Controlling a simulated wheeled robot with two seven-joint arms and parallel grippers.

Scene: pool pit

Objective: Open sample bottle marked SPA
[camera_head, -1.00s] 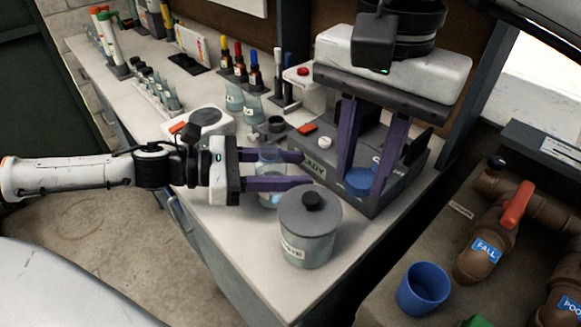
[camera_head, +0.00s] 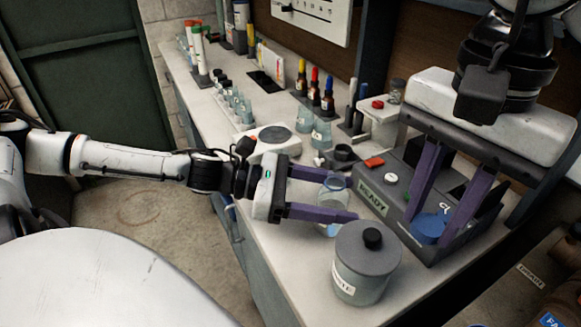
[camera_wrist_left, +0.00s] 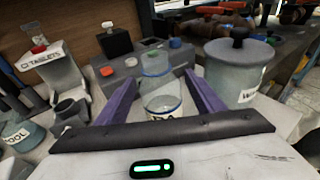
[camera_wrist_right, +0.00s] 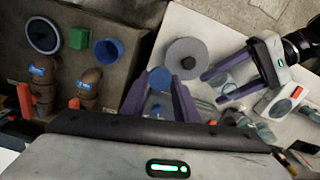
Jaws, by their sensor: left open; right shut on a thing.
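The clear sample bottle (camera_head: 333,183) stands on the bench beside the grey READY device, with no cap visible on it. In the left wrist view the bottle (camera_wrist_left: 160,92) has a partly hidden label ending in what looks like "PA". My left gripper (camera_head: 350,199) is open, with its fingers on either side of the bottle. My right gripper (camera_head: 428,232) is shut on a blue cap (camera_head: 430,227) above or at the right part of the device; I cannot tell if the cap touches it. The cap also shows in the right wrist view (camera_wrist_right: 159,79).
A lidded grey jar (camera_head: 366,262) stands close to my left fingertips. The READY device (camera_head: 372,203) is beside the bottle. Dropper bottles (camera_head: 314,92), small flasks (camera_head: 321,135) and a scale-like white unit (camera_head: 268,142) crowd the bench behind.

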